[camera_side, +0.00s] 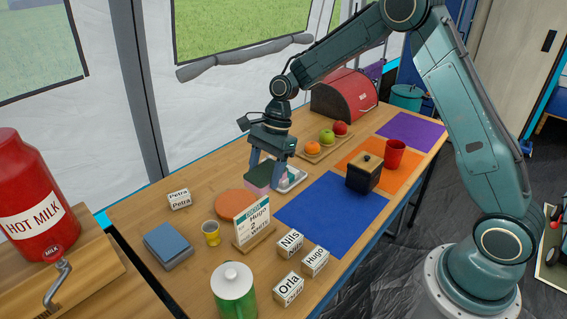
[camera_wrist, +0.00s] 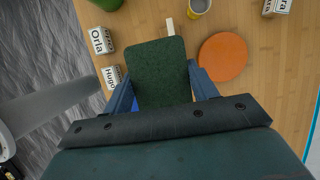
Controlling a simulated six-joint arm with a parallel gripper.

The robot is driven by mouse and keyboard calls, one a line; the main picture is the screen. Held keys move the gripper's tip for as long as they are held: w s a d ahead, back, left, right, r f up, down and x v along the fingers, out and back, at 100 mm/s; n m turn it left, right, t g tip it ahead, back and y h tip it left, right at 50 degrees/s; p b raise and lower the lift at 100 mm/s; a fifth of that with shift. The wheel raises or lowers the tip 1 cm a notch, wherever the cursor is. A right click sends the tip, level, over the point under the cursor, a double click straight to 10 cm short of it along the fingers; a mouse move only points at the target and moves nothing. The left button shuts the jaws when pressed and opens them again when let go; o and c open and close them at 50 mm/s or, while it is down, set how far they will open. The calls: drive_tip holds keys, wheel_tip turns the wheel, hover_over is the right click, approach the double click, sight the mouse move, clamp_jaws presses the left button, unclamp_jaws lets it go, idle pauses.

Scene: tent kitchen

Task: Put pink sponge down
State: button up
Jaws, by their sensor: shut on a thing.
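My gripper (camera_side: 267,170) is shut on the pink sponge (camera_side: 258,180), which shows as a pink edge low between the fingers in the side view. In the wrist view the sponge's dark green scouring face (camera_wrist: 160,72) lies between the two blue fingers. A small white dish (camera_side: 293,181) is just right of the gripper in the side view, partly hidden by it. I cannot tell whether the sponge touches the table or the dish.
An orange disc (camera_side: 236,204), a card stand (camera_side: 253,222) and a yellow cup (camera_side: 211,232) are nearby. Name blocks (camera_side: 289,288) stand in front. Fruit (camera_side: 327,138) sits behind.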

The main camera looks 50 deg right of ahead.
drive_tip(key=s+d, duration=0.5)
drive_tip(key=d, duration=0.3)
hover_over(327, 232)
drive_tip(key=d, duration=0.2)
drive_tip(key=shift+w+a+f, duration=0.1)
drive_tip(key=shift+a+f, duration=0.05)
drive_tip(key=shift+f, duration=4.85)
drive_tip(key=shift+a+f, duration=0.1)
drive_tip(key=shift+f, duration=4.9)
drive_tip(key=shift+f, duration=0.1)
drive_tip(key=o, duration=0.9)
drive_tip(key=shift+o, duration=0.2)
drive_tip(key=v, duration=1.2)
drive_tip(key=shift+d, duration=0.15)
